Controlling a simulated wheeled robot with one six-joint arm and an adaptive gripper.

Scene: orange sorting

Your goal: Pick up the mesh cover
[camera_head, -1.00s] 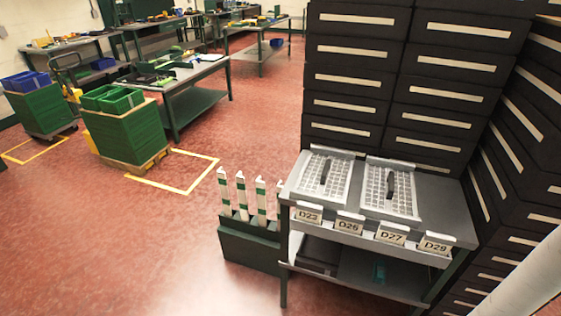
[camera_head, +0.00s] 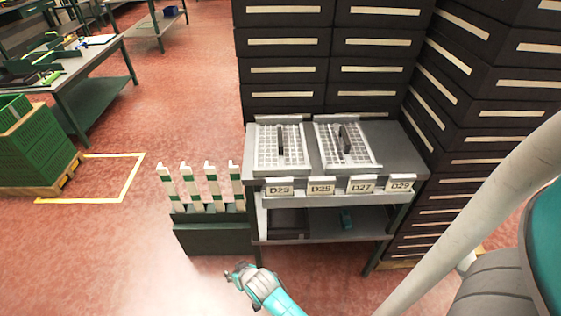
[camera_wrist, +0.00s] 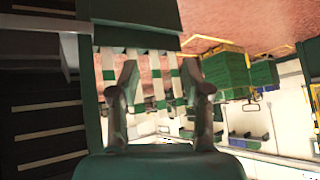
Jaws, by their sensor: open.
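Two white mesh covers with dark handles lie side by side on top of the grey cart (camera_head: 398,140): a left mesh cover (camera_head: 268,150) and a right mesh cover (camera_head: 360,150). My gripper (camera_head: 238,272) is low in front of the cart, below and to the left of both covers, and touches neither. In the wrist view my gripper (camera_wrist: 165,80) shows two separated fingers with nothing held between them. The covers cannot be made out in the wrist view.
A dark green box (camera_head: 212,238) with several white and green posts stands left of the cart. Dark drawer stacks (camera_head: 286,72) rise behind and to the right. Label plates such as D25 (camera_head: 321,188) line the cart's front edge. Red floor is free at the left.

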